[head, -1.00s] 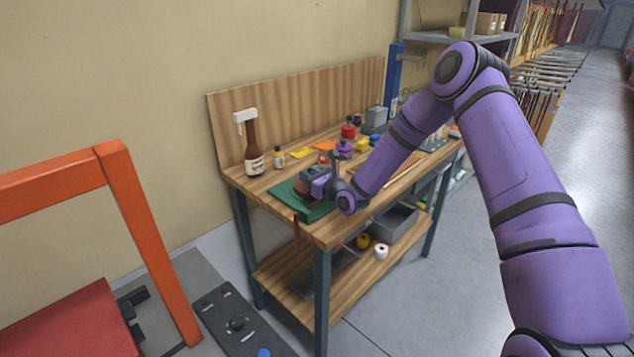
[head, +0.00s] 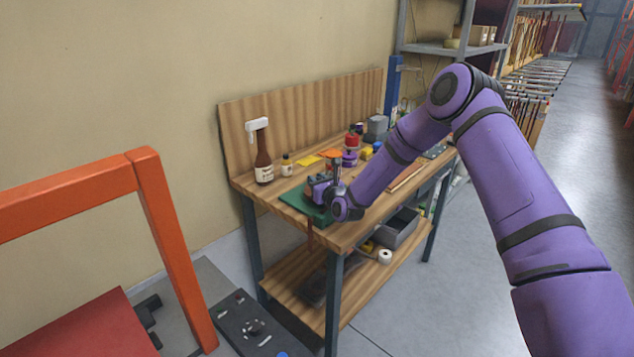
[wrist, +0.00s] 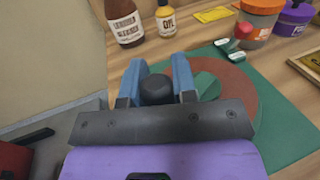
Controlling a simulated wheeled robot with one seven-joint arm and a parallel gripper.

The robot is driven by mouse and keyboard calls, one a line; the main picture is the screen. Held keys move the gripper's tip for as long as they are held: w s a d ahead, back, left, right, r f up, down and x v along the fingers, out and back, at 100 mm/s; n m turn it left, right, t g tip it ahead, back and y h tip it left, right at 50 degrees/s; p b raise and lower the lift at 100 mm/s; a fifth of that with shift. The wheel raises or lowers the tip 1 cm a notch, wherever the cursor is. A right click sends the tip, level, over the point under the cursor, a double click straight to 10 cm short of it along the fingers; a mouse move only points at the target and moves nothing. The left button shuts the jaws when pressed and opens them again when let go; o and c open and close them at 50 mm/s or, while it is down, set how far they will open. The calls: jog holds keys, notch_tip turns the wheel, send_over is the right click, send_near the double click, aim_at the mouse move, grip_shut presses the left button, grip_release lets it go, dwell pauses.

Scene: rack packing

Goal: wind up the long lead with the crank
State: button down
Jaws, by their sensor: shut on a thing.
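My gripper (wrist: 158,70) is shut on a black knob (wrist: 156,91), the crank's handle, which sits between its two blue-grey fingers. Below and beside it in the wrist view is a round brown-red reel (wrist: 238,82) with a green part near its middle, lying on a green mat (wrist: 290,140). My wrist and palm hide much of the reel and the crank arm. In the head view, my gripper (head: 321,190) is over the mat (head: 296,198) near the bench's front left corner. A thin dark red strip (head: 310,234), seemingly the lead, hangs over the front edge.
A brown cleaner bottle (head: 264,160) and a small oil bottle (head: 287,167) stand behind the mat. An orange-lidded jar (wrist: 258,18) and a purple container (wrist: 294,18) stand beyond the reel. A wooden frame (wrist: 306,64) lies to the right. An orange frame (head: 165,230) stands left of the bench.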

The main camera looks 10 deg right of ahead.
jog(key=c, duration=0.9)
grip_release()
jog(key=v, duration=1)
jog(key=shift+s, duration=0.35)
jog(key=shift+d, duration=0.1)
jog(key=shift+c, duration=0.5)
